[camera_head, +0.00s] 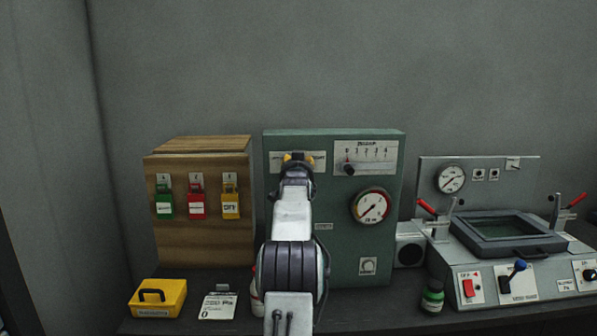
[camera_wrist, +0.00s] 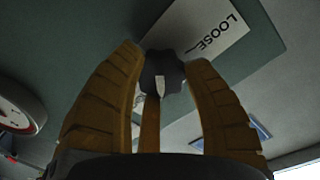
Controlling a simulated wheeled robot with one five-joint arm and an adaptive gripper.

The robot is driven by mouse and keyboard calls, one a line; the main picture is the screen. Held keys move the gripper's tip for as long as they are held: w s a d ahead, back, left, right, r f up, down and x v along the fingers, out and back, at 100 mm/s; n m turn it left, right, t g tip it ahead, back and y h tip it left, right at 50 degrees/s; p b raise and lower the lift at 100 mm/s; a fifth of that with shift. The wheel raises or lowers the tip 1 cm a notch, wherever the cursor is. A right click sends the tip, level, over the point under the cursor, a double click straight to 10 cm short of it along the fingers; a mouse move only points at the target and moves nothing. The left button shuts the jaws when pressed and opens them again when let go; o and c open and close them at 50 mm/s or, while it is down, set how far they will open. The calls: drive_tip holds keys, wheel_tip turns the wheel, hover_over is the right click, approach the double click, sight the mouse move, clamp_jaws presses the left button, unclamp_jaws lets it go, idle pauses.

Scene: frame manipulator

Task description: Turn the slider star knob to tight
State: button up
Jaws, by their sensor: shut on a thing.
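The dark star knob (camera_wrist: 161,73) shows in the wrist view, with a white pointer mark on its face. My gripper's yellow fingers (camera_wrist: 166,60) are shut on it from both sides. A white label (camera_wrist: 215,30) reading LOOSE lies just beyond the knob at upper right in that view. The word for tight is not readable. In the head view, my gripper (camera_head: 298,157) is against the upper left of the green panel (camera_head: 330,240), and it and my arm hide the knob and the middle of its label plate (camera_head: 318,157).
Right of my gripper are a slider scale (camera_head: 372,158) and a round gauge (camera_head: 371,205). A wooden box with padlocks (camera_head: 200,240) stands left.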

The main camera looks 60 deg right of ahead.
drive_tip(key=shift+w, duration=0.1)
idle(0.4)
drive_tip(key=o, duration=1)
drive_tip(key=shift+w+f, duration=0.1)
drive_tip(key=shift+w, duration=0.1)
drive_tip(key=shift+o, duration=1.1)
drive_tip(key=shift+s, duration=0.15)
drive_tip(key=shift+a, duration=0.1)
drive_tip(key=v, duration=1.1)
drive_tip(key=shift+s+a, duration=0.2)
drive_tip(key=shift+a, duration=0.15)
